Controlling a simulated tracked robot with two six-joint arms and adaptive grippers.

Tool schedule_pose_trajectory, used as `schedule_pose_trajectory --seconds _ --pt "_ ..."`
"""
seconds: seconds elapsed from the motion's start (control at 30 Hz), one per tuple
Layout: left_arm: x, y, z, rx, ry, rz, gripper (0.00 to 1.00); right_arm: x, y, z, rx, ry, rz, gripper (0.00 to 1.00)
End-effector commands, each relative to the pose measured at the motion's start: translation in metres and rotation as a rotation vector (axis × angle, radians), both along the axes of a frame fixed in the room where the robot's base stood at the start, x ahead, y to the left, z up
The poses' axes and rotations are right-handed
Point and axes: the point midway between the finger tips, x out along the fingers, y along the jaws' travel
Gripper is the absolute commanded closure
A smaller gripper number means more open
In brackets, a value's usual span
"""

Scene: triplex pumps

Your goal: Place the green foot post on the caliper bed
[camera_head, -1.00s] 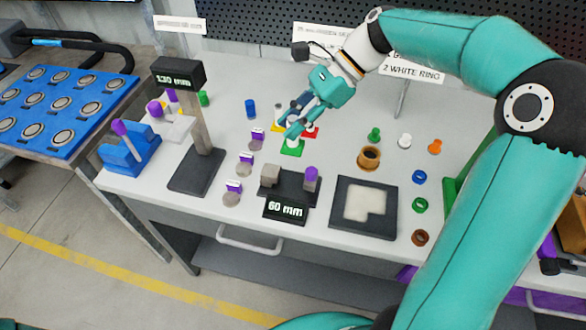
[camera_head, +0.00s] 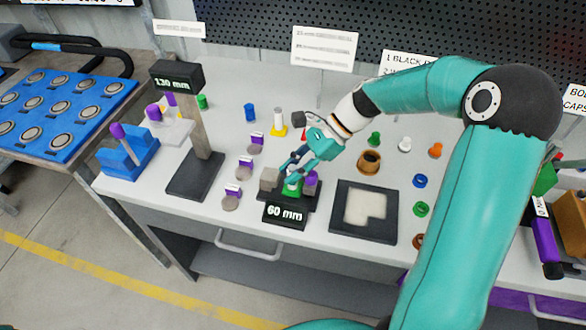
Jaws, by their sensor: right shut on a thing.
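My right gripper (camera_head: 295,178) is shut on the green foot post (camera_head: 292,188), whose green foot shows below the fingers. The fingers hide most of the post. The dark caliper bed (camera_head: 276,193), with its "60 mm" sign (camera_head: 285,213), is directly under the gripper. The green foot is between the bed's grey block (camera_head: 269,179) and its purple-topped grey piece (camera_head: 311,180). I cannot tell whether the foot touches the bed. My left gripper is not in view.
A yellow-footed post (camera_head: 278,124) stands behind the bed. A dark tray with a pale recess (camera_head: 363,210) lies to the right. Several purple-tagged discs (camera_head: 232,197) lie to the left, beside the "130 mm" stand (camera_head: 195,175). A brown cup (camera_head: 369,162) stands behind the tray.

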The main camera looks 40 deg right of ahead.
Motion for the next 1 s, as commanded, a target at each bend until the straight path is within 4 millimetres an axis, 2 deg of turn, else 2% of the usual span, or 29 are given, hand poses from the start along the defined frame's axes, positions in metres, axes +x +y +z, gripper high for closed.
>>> schedule_pose_trajectory --seconds 0.2,0.23,0.37,0.77,1.0 --pt "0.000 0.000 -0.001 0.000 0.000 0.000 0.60 0.000 0.000 -0.002 0.000 0.000 0.000 1.00" --pt "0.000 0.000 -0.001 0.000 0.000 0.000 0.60 0.000 0.000 -0.001 0.000 0.000 0.000 0.73" --pt "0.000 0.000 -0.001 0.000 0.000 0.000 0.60 0.000 0.000 -0.001 0.000 0.000 0.000 0.51" --pt "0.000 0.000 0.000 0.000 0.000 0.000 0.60 0.000 -0.001 0.002 0.000 -0.001 -0.001 0.51" --pt "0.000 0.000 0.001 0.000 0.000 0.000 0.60 -0.006 -0.024 0.024 -0.003 -0.003 -0.005 0.51"
